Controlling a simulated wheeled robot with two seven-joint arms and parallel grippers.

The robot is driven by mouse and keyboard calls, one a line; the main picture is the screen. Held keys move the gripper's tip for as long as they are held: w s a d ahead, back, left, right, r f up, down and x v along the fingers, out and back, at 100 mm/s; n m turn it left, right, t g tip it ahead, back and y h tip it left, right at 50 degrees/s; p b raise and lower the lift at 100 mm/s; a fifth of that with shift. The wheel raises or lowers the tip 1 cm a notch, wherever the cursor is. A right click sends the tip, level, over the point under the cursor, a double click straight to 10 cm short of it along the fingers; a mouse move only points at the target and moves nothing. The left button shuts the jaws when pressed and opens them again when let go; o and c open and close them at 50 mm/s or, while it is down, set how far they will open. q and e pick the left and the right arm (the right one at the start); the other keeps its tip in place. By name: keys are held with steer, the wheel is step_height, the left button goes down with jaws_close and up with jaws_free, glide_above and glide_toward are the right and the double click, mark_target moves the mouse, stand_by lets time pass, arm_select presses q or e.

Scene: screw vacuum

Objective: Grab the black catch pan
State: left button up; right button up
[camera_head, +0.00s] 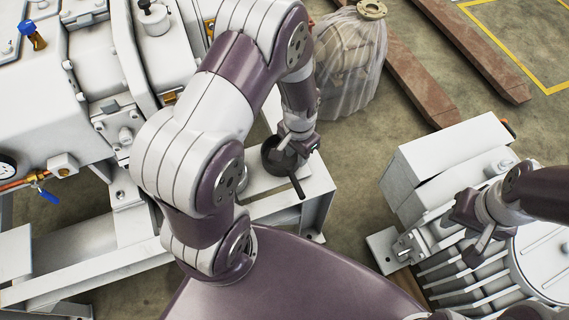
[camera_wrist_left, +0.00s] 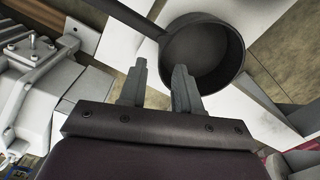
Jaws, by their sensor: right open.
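The black catch pan (camera_head: 272,160) is a round, deep pan with a straight handle. It sits on the white frame at the middle of the head view, with its handle pointing toward the lower right. My left gripper (camera_head: 291,147) is right over it and partly hides it. In the left wrist view the pan (camera_wrist_left: 205,52) lies just beyond the fingertips, its handle running to the upper left. My left gripper (camera_wrist_left: 160,68) is open there, with nothing between its fingers. My right gripper (camera_head: 474,238) is open and empty above the finned grey motor.
A large white pump (camera_head: 90,90) fills the left. The white frame (camera_head: 265,208) runs below it. The finned motor (camera_head: 440,185) stands at right. A plastic-wrapped part (camera_head: 350,65) stands behind my left gripper. Brown beams (camera_head: 420,85) lie on the floor at the back.

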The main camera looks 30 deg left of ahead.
mark_target(294, 163)
arm_select(q)
steer(key=f, duration=0.1)
steer(key=f+b, duration=0.1)
steer(key=f, duration=0.1)
steer(key=f+b, duration=0.1)
steer(key=shift+s+a+f, duration=0.2)
steer(key=shift+s, duration=0.1)
steer(key=shift+w+f, duration=0.15)
steer(key=shift+f, duration=0.25)
steer(key=shift+r, duration=0.15)
jaws_close()
steer(key=shift+r, duration=0.15)
